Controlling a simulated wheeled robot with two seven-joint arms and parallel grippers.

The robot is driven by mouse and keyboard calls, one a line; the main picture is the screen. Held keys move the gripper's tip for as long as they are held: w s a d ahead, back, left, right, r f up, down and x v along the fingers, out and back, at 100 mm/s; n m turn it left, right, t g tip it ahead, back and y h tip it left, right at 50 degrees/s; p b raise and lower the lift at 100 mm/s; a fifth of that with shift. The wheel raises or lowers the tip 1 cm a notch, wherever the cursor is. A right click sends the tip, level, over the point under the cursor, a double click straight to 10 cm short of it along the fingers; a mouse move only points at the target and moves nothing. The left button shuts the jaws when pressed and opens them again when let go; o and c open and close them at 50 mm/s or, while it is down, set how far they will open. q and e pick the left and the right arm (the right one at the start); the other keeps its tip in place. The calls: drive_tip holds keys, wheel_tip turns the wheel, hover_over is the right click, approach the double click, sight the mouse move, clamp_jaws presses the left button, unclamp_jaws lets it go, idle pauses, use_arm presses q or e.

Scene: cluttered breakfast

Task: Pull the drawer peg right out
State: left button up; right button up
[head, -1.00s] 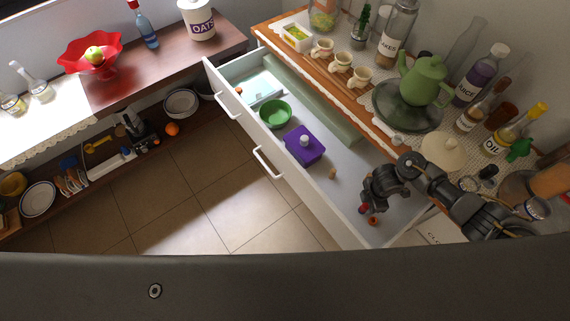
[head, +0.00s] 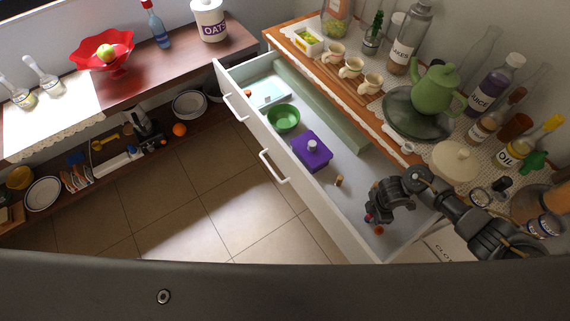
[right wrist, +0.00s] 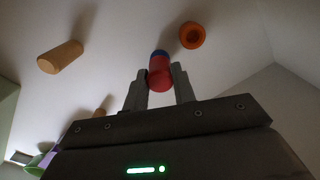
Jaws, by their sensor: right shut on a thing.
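The open drawer (head: 335,215) is white and holds several small things. A red peg with a blue end (right wrist: 160,72) is between the fingertips of my right gripper (right wrist: 160,88) in the right wrist view. The gripper is shut on it. In the head view the right gripper (head: 371,208) is low in the drawer's near end, and the peg (head: 368,218) shows only as a small red and blue spot beneath it. I cannot tell whether the peg is seated in a hole. My left gripper is not in view.
An orange ring-like piece (head: 379,229) lies beside the peg. A tan wooden cylinder (head: 339,181), a purple box (head: 312,152) and a green bowl (head: 284,118) are further along the drawer. The counter above holds a green teapot (head: 434,90) and several bottles.

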clamp_jaws()
drive_tip(key=shift+r+p, duration=0.95)
drive_tip(key=shift+p, duration=0.1)
idle(0.4)
drive_tip(key=shift+r+p, duration=2.3)
drive_tip(key=shift+p, duration=0.1)
